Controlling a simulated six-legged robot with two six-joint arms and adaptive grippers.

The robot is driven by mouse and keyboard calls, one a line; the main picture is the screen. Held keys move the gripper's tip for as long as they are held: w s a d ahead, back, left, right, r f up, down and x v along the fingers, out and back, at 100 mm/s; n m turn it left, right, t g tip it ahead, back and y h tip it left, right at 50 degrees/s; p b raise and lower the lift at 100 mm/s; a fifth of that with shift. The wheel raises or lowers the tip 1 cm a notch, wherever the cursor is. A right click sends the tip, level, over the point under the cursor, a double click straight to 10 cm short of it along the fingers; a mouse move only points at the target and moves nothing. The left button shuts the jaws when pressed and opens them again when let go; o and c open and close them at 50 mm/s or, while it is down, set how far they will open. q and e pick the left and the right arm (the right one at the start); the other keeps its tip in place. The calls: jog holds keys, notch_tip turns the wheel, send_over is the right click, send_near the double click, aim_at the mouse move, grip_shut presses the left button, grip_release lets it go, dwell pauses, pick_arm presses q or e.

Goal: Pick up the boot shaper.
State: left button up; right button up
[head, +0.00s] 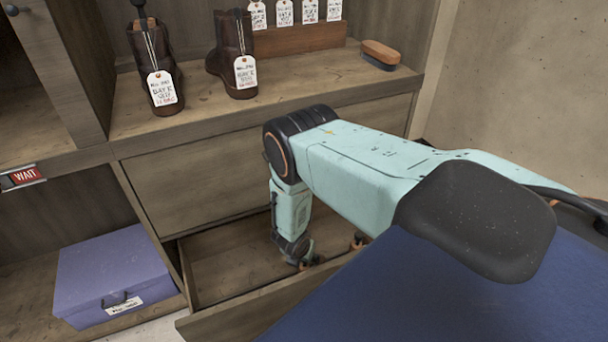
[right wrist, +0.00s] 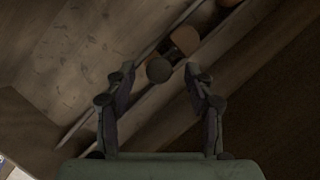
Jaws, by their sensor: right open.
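The boot shaper (right wrist: 184,40) appears to be the wooden piece with a dark middle and a rounded end in the right wrist view. It lies in the open drawer (head: 225,272), along a side wall. A small brown part, probably of it, shows in the head view (head: 357,240), mostly hidden behind my right arm. My right gripper (right wrist: 160,78) is open, its fingertips either side of the shaper's near rounded end, with nothing held. In the head view my right gripper (head: 312,262) reaches down into the drawer. I cannot tell the height gap. My left gripper is out of view.
Two tagged boots (head: 157,82) (head: 235,58) stand on the shelf above. A brush (head: 380,54) lies to their right. A purple box (head: 112,278) sits on the lower left shelf. The drawer's front and side walls surround my right gripper. Another wooden piece shows at the wrist view's top edge.

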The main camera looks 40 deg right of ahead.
jog(key=shift+b+x, duration=0.85)
jog(key=shift+x, duration=0.45)
grip_shut()
